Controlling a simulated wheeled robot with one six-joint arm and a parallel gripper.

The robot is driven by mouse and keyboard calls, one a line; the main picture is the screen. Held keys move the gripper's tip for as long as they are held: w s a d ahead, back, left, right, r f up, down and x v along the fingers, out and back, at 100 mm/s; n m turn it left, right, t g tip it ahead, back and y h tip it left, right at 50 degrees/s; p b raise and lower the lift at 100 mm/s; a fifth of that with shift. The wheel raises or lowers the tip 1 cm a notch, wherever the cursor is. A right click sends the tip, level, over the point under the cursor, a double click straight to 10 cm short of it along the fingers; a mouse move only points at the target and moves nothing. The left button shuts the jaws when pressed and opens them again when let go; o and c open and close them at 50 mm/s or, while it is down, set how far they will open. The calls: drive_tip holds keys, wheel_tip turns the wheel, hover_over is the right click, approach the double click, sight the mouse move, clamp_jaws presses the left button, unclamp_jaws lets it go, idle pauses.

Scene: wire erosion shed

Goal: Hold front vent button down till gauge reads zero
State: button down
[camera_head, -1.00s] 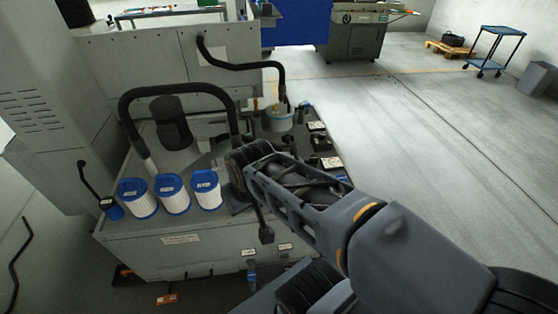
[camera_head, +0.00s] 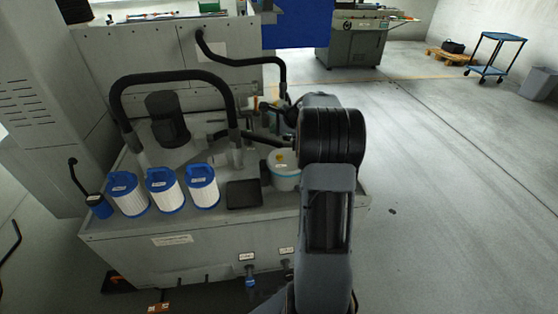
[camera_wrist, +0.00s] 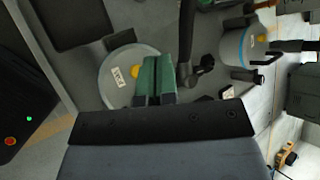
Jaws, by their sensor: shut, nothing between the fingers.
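The front pot (camera_head: 285,178) is white with a blue band and stands on the tank top near its front right. Its pale lid with a label (camera_wrist: 119,76) and a yellow button (camera_wrist: 137,72) show in the wrist view. My gripper (camera_wrist: 154,62) has green fingers, shut and empty, over that lid beside the yellow button and partly covering it. I cannot tell whether they touch it. In the head view my wrist hides the fingers. A second pot with a blue band (camera_wrist: 236,46) stands farther back. I cannot make out a gauge reading.
Three blue-capped white filters (camera_head: 164,190) stand left of a dark square plate (camera_head: 244,194) on the tank top. Black hoses (camera_head: 180,78) arch over the tank and run close to the pots. Open floor (camera_head: 450,180) lies to the right.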

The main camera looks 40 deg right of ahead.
sight(279, 156)
drive_tip(key=shift+w+d+f+m, duration=0.1)
drive_tip(key=shift+d+f+m, duration=0.1)
drive_tip(key=shift+d, duration=0.25)
drive_tip(key=shift+w+d+f+m, duration=0.1)
drive_tip(key=shift+d+f+m, duration=0.1)
drive_tip(key=shift+d, duration=0.2)
drive_tip(key=shift+f, duration=0.15)
wheel_tip(279, 156, down, 9)
drive_tip(key=b, duration=0.7)
drive_tip(key=shift+r+b, duration=0.2)
drive_tip(key=shift+b, duration=0.1)
drive_tip(key=shift+f, duration=0.15)
idle(1.2)
drive_tip(key=shift+f, duration=0.25)
